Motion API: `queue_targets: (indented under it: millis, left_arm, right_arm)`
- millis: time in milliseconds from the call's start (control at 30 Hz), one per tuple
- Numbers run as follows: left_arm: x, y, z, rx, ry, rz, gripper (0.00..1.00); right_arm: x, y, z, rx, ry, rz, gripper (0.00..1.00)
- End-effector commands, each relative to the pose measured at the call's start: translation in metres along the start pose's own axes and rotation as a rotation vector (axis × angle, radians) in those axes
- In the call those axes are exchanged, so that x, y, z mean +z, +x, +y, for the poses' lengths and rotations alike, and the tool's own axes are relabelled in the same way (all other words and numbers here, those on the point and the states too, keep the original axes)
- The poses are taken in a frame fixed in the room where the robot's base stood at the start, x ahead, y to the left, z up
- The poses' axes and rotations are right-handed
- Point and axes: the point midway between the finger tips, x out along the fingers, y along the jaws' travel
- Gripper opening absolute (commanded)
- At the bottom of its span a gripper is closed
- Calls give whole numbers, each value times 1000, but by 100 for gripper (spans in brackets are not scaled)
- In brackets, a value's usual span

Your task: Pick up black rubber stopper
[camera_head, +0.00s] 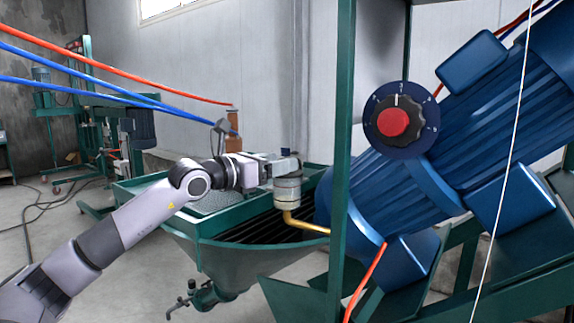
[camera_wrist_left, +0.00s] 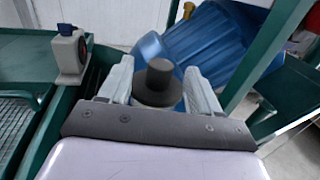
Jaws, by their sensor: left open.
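The black rubber stopper (camera_wrist_left: 159,86) shows in the left wrist view as a dark disc with a narrower knob on top. It sits on a pale cylindrical cup (camera_head: 287,190), which has a brass pipe (camera_head: 303,223) at its lower side in the head view. My left gripper (camera_wrist_left: 158,67) is open, with one pale finger on each side of the stopper and visible gaps between. In the head view my left gripper (camera_head: 287,164) is at the top of the cup, and a small dark top (camera_head: 286,152) shows just above the fingers. My right gripper is not in view.
A green hopper (camera_head: 235,213) with a dark grate lies below the cup. A green post (camera_head: 341,160) and a large blue motor (camera_head: 430,150) stand close on the right. A grey block with a dark knob (camera_wrist_left: 69,55) is at the left wrist view's upper left.

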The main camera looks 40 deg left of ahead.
Motion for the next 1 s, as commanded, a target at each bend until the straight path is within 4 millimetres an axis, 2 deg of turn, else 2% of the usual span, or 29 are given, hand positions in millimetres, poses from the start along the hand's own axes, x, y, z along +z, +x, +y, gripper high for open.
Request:
queue_targets:
  millis: [67,300,667,700,767,833,867,1000]
  left_arm:
    - [6,6,0,-1,-1,-2,63]
    - [3,24,0,0,-3,-2,63]
    - [0,28,-1,-1,1,0,63]
    - [0,28,-1,-1,1,0,56]
    - [0,28,-1,-1,1,0,37]
    - [0,28,-1,-1,1,0,14]
    - [0,28,-1,-1,1,0,8]
    - [0,28,-1,-1,1,0,7]
  right_arm:
    - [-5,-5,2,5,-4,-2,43]
    - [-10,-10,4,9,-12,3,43]
    - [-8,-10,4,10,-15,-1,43]
    - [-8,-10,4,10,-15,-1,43]
    - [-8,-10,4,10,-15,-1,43]
    - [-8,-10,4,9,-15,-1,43]
    - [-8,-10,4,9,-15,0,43]
    - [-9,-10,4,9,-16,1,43]
